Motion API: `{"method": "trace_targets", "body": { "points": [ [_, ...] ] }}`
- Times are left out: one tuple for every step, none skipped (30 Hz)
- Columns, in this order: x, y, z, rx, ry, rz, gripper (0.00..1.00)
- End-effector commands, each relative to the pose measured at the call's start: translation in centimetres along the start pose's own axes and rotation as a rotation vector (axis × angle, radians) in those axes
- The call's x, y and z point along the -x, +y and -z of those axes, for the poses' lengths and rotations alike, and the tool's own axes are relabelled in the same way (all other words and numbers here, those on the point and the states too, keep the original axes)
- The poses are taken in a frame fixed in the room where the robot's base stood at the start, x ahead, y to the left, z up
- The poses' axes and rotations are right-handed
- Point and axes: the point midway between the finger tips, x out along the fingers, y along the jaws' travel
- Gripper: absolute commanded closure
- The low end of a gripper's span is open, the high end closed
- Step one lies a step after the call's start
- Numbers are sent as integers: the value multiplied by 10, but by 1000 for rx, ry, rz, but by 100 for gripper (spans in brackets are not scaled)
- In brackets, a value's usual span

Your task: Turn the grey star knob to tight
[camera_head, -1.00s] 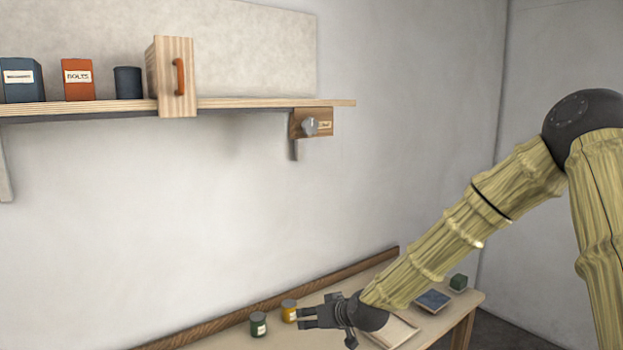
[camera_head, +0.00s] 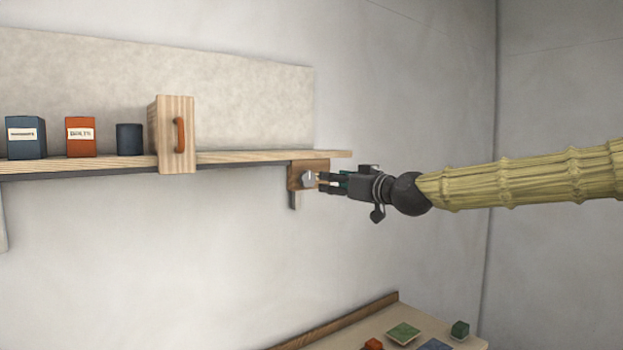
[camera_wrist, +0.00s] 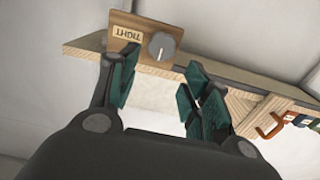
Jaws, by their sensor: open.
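The grey star knob (camera_head: 309,179) sits on a small wooden plate (camera_head: 295,174) under the right end of the shelf. In the wrist view the knob (camera_wrist: 160,46) has a pale pointer line, and the plate beside it bears a label reading TIGHT (camera_wrist: 128,34), seen upside down. My gripper (camera_head: 322,182) is level with the knob, just to its right in the head view. In the wrist view my gripper (camera_wrist: 158,88) is open and empty, with its green pads apart and the knob beyond the gap between them. I cannot tell whether a fingertip touches the knob.
The shelf (camera_head: 240,157) carries a blue box (camera_head: 25,140), an orange bolts box (camera_head: 80,138), a dark can (camera_head: 129,140) and a wooden box with an orange handle (camera_head: 172,135). A bench (camera_head: 370,325) with small objects stands below. The wall between is clear.

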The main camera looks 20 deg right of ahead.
Motion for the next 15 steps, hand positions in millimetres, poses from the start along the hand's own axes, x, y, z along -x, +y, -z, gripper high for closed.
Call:
{"method": "trace_targets", "body": {
  "points": [
    [-3, 0, 0, 0, -2, 0, 52],
    [-5, 0, 0, 0, -3, 0, 52],
    [-8, 0, 1, 0, -2, 1, 52],
    [-10, -1, 1, 0, -2, 1, 52],
    [-13, -1, 1, -1, -3, 1, 52],
    [-17, -1, 0, -1, -4, 1, 52],
    [-19, -1, 0, -1, -4, 1, 52],
    [-22, -1, 0, -1, -3, 1, 52],
    [-26, -1, 0, -2, -3, 1, 52],
    [-28, -1, 0, -2, -3, 1, 52],
    [-31, -1, 1, -2, -2, 1, 52],
    [-35, -1, 0, -2, -3, 1, 52],
    [-38, -1, 0, -2, -4, 1, 52],
    [-40, -1, 0, -2, -3, 1, 52],
    [-44, -1, 0, -2, -3, 1, 52]
  ]
}}
